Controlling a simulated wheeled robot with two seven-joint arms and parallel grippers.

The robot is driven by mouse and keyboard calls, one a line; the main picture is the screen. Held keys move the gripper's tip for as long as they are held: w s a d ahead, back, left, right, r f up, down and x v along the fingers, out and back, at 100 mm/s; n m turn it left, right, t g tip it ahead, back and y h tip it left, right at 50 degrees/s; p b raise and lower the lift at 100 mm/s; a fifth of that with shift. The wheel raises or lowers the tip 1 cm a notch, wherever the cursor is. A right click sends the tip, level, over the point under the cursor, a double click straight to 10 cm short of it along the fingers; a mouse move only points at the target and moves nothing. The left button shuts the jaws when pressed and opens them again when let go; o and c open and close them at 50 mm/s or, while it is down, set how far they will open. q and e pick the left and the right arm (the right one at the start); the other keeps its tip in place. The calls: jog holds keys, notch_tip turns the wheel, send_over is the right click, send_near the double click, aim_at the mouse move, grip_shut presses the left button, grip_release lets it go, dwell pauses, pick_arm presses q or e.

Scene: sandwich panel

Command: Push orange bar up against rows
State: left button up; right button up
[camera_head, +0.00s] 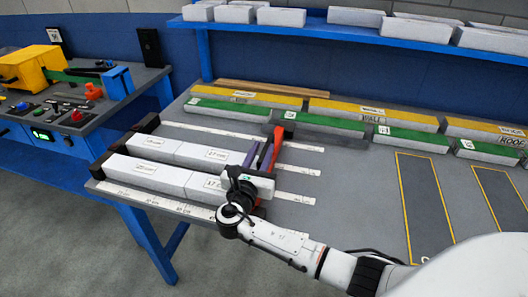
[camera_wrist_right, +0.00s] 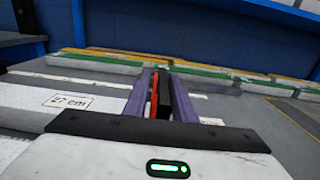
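The orange bar (camera_head: 277,144) is a thin upright strip at the right ends of the pale bar rows, beside a dark part. In the wrist view the bar (camera_wrist_right: 154,95) and the dark part show between the two purple fingers. My right gripper (camera_head: 252,156) reaches over the front row, with a purple finger just left of the bar. I cannot tell whether its fingers press on the bar. Upper row bars (camera_head: 206,154) and front row bars (camera_head: 158,175) lie side by side, with labels. My left gripper is out of view.
Green-topped bars (camera_head: 230,108) and yellow-topped bars (camera_head: 246,94) line the back of the table. Black end blocks (camera_head: 146,122) stand at the rows' left ends. Yellow-outlined dark panels (camera_head: 424,200) lie at right. A blue shelf (camera_head: 300,31) hangs above.

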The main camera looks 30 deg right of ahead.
jog(key=shift+o, duration=0.4)
jog(key=shift+s+a+f, duration=0.1)
jog(key=shift+s+a, duration=0.1)
jog(key=v, duration=0.9)
jog(key=shift+s+a, duration=0.25)
jog(key=shift+s, duration=0.1)
